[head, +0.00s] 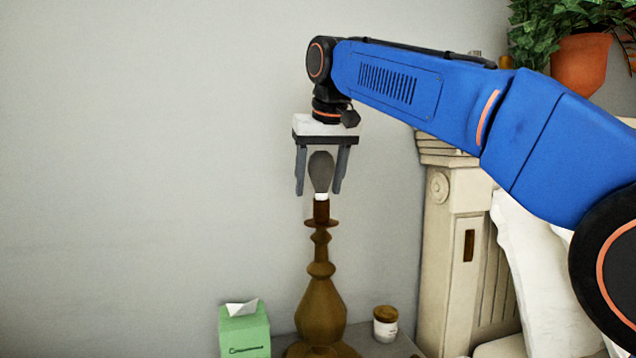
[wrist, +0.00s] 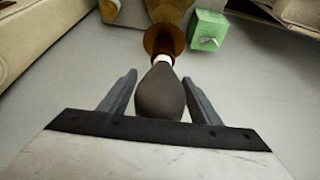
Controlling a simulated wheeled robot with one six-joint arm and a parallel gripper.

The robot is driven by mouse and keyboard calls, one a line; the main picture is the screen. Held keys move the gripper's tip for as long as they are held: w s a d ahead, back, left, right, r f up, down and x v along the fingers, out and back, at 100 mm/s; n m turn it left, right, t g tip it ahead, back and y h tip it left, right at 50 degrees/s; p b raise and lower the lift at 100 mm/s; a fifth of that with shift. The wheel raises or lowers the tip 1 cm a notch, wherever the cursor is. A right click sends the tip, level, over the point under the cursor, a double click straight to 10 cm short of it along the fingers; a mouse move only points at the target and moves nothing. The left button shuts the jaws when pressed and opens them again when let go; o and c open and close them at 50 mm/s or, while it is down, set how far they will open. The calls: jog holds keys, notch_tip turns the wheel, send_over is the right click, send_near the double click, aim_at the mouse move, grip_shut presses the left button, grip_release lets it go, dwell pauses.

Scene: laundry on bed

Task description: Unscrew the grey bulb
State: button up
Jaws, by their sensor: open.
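The grey bulb (head: 320,172) stands upright in the top of a brown lamp base (head: 321,300), with its white collar showing just above the socket. My gripper (head: 319,190) points straight down over it, with one finger on each side of the bulb. The fingers are open and a gap shows between each finger and the bulb. In the wrist view the grey bulb (wrist: 162,95) sits between the two fingers (wrist: 160,90), with the lamp socket (wrist: 163,42) beyond it.
A green tissue box (head: 244,332) stands left of the lamp, and a small white jar with a brown lid (head: 385,325) stands to its right. A potted plant (head: 580,60) is at upper right.

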jog(key=shift+w+d+m+h, duration=0.15)
jog(key=shift+m+h, duration=0.35)
jog(key=shift+m, duration=0.75)
jog(key=shift+s+d+m+h, duration=0.15)
jog(key=shift+m+h, duration=0.35)
jog(key=shift+m, duration=0.75)
jog(key=m+h, duration=0.1)
jog(key=m, duration=0.2)
jog(key=shift+d, duration=0.2)
jog(key=shift+s+d+m+g+h, duration=0.15)
jog(key=shift+m+h, duration=0.1)
jog(key=shift+m, duration=0.4)
jog(key=shift+w+d+m+g+h, duration=0.1)
jog(key=shift+m+g+h, duration=0.15)
jog(key=shift+m, duration=0.45)
jog(key=shift+s+d+m+g+h, duration=0.1)
jog(key=shift+m+h, duration=0.2)
jog(key=shift+m, duration=0.35)
jog(key=shift+s+d+m+g+h, duration=0.1)
jog(key=shift+m+g+h, duration=0.2)
jog(key=shift+m, duration=0.55)
jog(key=shift+s+m+g+h, duration=0.1)
jog(key=shift+m+g+h, duration=0.15)
jog(key=shift+m, duration=0.6)
